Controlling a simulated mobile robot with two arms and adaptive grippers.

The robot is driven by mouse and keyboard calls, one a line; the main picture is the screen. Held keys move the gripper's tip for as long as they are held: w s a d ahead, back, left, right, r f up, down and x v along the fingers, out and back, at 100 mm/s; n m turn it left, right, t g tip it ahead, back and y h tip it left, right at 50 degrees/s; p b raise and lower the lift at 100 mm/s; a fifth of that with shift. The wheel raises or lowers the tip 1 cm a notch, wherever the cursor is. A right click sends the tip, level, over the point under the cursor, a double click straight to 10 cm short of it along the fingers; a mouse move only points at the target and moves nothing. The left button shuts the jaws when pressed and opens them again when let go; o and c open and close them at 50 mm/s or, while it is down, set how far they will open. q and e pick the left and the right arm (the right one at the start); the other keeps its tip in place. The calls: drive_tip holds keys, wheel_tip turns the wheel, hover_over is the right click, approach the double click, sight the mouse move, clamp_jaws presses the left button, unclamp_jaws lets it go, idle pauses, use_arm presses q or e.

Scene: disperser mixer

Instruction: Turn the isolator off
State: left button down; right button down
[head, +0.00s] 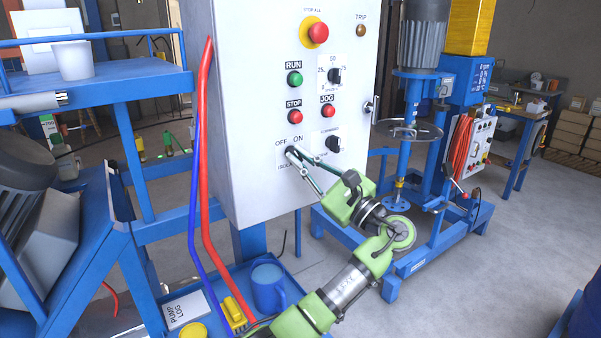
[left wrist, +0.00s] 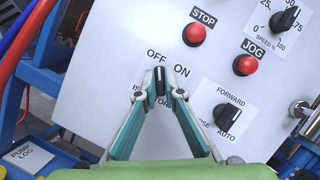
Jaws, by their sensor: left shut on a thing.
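The isolator knob (left wrist: 160,78) is a small black rotary switch low on the front of the grey control panel (head: 235,130). OFF is printed at its upper left and ON at its upper right. In the left wrist view the knob stands about upright, between the two words. My left gripper (head: 291,152) has its fingertips at the knob in the head view. In the left wrist view the fingertips (left wrist: 162,97) are closed in on either side of the knob's lower part, partly hiding it. My right gripper is not in view.
The stop button (left wrist: 194,34), jog button (left wrist: 245,65) and forward/auto selector (left wrist: 227,116) sit near the isolator. Red and blue cables (head: 204,150) run down the panel's left side. A blue mug (head: 268,288) stands below. A mixer (head: 408,130) stands behind right.

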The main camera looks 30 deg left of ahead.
use_arm(q)
drive_tip(key=shift+n+g+b, duration=0.6)
drive_tip(key=shift+n+b, duration=0.1)
drive_tip(key=shift+n, duration=0.4)
drive_tip(key=c, duration=2.2)
unclamp_jaws()
drive_tip(key=shift+o, duration=0.2)
drive_tip(key=v, duration=1.2)
drive_tip(key=shift+r, duration=0.1)
